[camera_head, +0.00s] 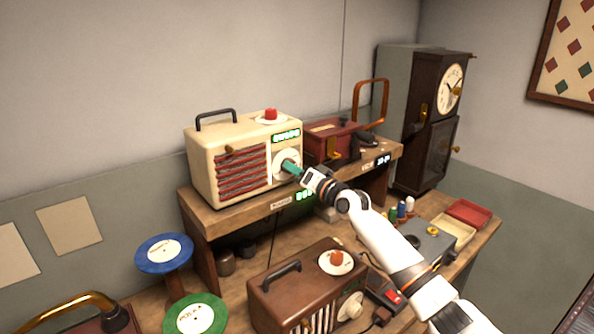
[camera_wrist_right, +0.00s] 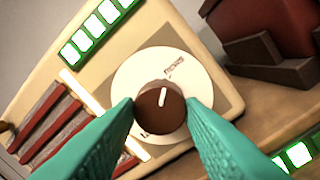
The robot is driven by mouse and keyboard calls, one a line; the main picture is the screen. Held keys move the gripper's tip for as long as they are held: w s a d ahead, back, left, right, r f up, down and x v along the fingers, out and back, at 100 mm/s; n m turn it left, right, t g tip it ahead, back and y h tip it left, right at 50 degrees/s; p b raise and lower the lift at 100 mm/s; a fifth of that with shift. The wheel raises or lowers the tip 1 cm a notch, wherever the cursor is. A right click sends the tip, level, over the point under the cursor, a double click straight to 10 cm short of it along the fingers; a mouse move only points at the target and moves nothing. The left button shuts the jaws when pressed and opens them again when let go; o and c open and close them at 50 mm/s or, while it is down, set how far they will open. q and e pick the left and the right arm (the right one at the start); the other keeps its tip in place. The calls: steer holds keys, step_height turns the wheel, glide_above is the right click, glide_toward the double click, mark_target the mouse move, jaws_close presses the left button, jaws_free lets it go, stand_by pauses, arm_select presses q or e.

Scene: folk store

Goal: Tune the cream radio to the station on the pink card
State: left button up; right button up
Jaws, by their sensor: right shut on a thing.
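The cream radio (camera_head: 229,157) stands on the raised wooden shelf, with a red button on top, a red grille and a lit green display (camera_head: 286,136). Its brown tuning knob (camera_wrist_right: 159,107) sits on a white dial (camera_wrist_right: 196,84) on the front; a white mark on the knob points up in the right wrist view. My right gripper (camera_head: 290,169) reaches the dial from the right. In the right wrist view its teal fingers (camera_wrist_right: 160,112) are shut on the knob, one on each side. I cannot make out a pink card. My left gripper is not in view.
A brown radio (camera_head: 300,285) stands on the lower bench in front, beside blue (camera_head: 164,251) and green (camera_head: 195,316) round stands. A red box (camera_head: 331,139) sits right of the cream radio. A dark clock (camera_head: 431,120) stands at the back right. Small trays (camera_head: 468,213) lie at the bench's right end.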

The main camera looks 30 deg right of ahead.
steer(key=shift+m, duration=0.6)
steer(key=o, duration=1)
steer(key=shift+s, duration=0.1)
steer(key=s+d+b, duration=0.1)
steer(key=s+b, duration=0.1)
steer(key=s, duration=0.9)
steer(key=shift+s+d+f+b, duration=0.15)
steer(key=shift+s+f+b, duration=0.2)
